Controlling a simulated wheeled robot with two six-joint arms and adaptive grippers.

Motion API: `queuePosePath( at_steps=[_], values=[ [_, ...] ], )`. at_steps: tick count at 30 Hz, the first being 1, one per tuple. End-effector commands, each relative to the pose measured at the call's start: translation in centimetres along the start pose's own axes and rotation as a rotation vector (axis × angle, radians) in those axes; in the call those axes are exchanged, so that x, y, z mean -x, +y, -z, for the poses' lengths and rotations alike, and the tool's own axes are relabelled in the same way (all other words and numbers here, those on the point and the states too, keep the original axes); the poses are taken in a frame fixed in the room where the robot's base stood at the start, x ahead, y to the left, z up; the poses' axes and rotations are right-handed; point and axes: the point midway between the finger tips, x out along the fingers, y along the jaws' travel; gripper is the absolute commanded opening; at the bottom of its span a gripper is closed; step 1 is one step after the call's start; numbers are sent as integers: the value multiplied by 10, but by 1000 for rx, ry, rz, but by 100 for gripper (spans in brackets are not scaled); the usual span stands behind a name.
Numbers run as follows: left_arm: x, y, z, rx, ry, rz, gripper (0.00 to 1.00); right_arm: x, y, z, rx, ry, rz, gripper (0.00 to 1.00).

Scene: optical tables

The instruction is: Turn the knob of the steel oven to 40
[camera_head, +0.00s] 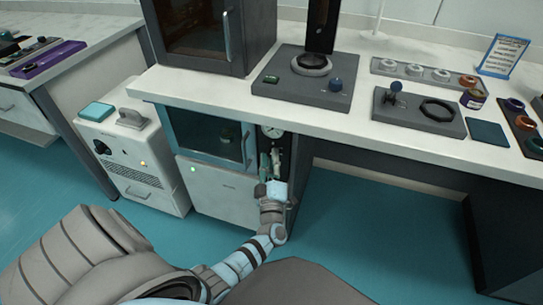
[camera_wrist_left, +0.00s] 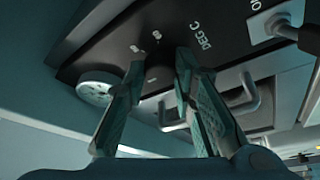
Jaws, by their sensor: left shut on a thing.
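The steel oven (camera_head: 215,192) stands under the bench, with a glass door and a dark control panel at its right side. In the left wrist view the panel (camera_wrist_left: 218,30) carries the white letters "DEG C" and scale numbers. A dark knob (camera_wrist_left: 160,72) sits between my left fingertips, partly hidden by them. My left gripper (camera_head: 269,160) reaches up to the panel, and in the left wrist view (camera_wrist_left: 158,70) its fingers are closed on the knob. The knob's pointer cannot be made out. My right gripper is not in view.
The bench top (camera_head: 350,125) overhangs the oven. A white cabinet unit (camera_head: 130,160) stands to the left. Floor in front is clear.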

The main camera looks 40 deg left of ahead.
Motion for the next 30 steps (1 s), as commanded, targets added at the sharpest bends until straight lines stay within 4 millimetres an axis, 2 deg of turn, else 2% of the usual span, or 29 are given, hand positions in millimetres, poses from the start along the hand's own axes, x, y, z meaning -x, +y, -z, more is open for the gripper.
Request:
queuePosePath(
  at_steps=[17, 18, 21, 30],
  values=[
    [0, 0, -1, 32, -3, 14, 0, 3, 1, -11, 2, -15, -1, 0],
    [0, 0, -1, 32, -3, 14, 31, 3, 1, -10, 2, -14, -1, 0],
    [0, 0, 0, 31, -2, 14, 44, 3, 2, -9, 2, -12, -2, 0],
    [0, 0, 0, 30, 0, 13, 44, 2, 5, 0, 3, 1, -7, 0]
  ],
)
